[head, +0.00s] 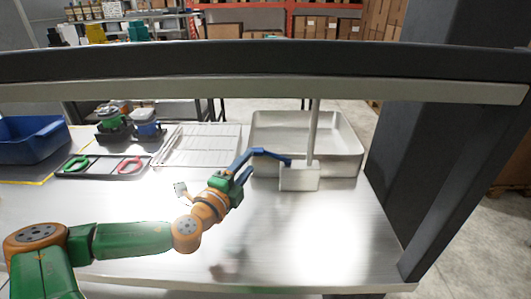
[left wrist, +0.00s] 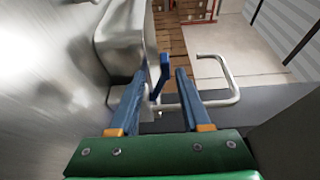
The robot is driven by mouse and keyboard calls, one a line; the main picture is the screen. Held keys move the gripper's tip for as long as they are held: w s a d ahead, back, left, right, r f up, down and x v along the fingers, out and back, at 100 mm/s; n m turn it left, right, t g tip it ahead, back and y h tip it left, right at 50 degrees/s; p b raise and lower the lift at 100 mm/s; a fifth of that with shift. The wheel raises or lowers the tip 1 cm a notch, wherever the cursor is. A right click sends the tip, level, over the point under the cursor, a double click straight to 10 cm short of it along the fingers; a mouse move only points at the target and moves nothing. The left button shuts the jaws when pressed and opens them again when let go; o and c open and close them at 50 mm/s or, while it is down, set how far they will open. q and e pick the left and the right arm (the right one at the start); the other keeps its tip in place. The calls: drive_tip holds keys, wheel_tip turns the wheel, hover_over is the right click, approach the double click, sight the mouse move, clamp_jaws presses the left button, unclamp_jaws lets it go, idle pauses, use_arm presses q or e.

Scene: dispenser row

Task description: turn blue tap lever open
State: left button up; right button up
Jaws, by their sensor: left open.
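The tap is a silver block (head: 299,179) on an upright post, at the right of the table in the head view. Its blue lever (head: 274,156) sticks out from the block towards my gripper. My left gripper (head: 253,161) has blue fingers spread apart, just left of the tap. In the left wrist view the open gripper (left wrist: 160,88) has the blue lever (left wrist: 164,68) showing in the gap around its fingertips. The silver block (left wrist: 122,40) lies at upper left there. I cannot tell whether a finger touches the lever. My right gripper is not in view.
A steel basin (head: 345,165) stands behind the tap and a wire rack (head: 200,146) left of it. A black tray (head: 103,166) holds green and red rings. A blue bin (head: 30,140) is far left. A dark beam (head: 200,62) crosses above. The front tabletop is clear.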

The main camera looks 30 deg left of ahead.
sight(256, 149)
use_arm(q)
drive_tip(key=w, duration=0.2)
drive_tip(key=w+p, duration=0.2)
drive_tip(key=w, duration=0.1)
drive_tip(key=shift+w+a+r, duration=0.3)
drive_tip(key=shift+a, duration=0.1)
drive_tip(key=shift+s, duration=0.1)
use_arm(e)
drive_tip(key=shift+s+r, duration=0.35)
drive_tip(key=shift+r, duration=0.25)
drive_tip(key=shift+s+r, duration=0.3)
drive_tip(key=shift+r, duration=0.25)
use_arm(q)
clamp_jaws()
